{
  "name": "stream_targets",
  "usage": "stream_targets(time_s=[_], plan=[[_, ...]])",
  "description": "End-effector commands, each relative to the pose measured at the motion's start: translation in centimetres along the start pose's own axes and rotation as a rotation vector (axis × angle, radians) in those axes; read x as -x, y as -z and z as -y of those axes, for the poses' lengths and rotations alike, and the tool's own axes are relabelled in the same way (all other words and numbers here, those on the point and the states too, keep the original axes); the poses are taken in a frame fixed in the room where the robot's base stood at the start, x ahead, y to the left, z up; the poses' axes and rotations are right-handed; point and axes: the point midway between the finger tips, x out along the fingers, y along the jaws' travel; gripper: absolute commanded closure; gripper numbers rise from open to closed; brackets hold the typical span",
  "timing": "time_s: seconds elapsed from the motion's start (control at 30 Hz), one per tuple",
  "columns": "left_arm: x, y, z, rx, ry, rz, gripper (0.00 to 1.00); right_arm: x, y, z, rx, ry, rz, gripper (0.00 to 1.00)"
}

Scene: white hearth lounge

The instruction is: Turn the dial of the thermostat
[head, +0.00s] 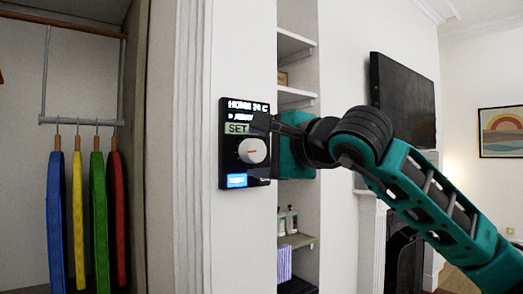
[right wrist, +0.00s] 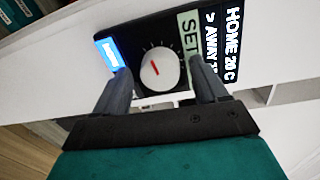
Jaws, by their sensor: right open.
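The thermostat (head: 229,160) is a black upright panel on the white wall, left of centre in the head view. Its white round dial (head: 252,150) has a red pointer line. Lit text and a SET label are above the dial, and a blue lit patch is below. My right gripper (head: 262,146) reaches in from the right and overlaps the panel's right side. In the right wrist view, the dial (right wrist: 158,69) lies between the two open fingers of my right gripper (right wrist: 160,85). I cannot tell whether either finger touches it. My left gripper is not in view.
Wall shelves (head: 296,96) with bottles are just right of the thermostat. A dark television (head: 404,98) hangs further right above a fireplace. Several coloured hangers or boards (head: 97,220) hang from a rail in an open closet at the left. Bare wall surrounds the panel's left side.

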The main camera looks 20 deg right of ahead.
Motion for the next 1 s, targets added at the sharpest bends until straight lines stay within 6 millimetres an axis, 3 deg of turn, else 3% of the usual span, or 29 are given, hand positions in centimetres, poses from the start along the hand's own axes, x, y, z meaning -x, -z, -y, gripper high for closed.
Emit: stream_targets(time_s=[0.13,0.27,0.7,1.0], plan=[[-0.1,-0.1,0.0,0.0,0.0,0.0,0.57,0.3,0.1,0.0,0.0,0.001,-0.001,0.28],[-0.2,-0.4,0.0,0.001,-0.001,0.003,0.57,1.9,0.1,0.0,0.001,0.003,0.0,0.28],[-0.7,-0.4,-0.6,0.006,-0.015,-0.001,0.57,11.0,0.1,0.0,0.001,0.003,-0.002,0.28],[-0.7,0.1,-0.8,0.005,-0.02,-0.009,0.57,12.9,0.0,0.0,0.001,0.0,0.0,0.28]])
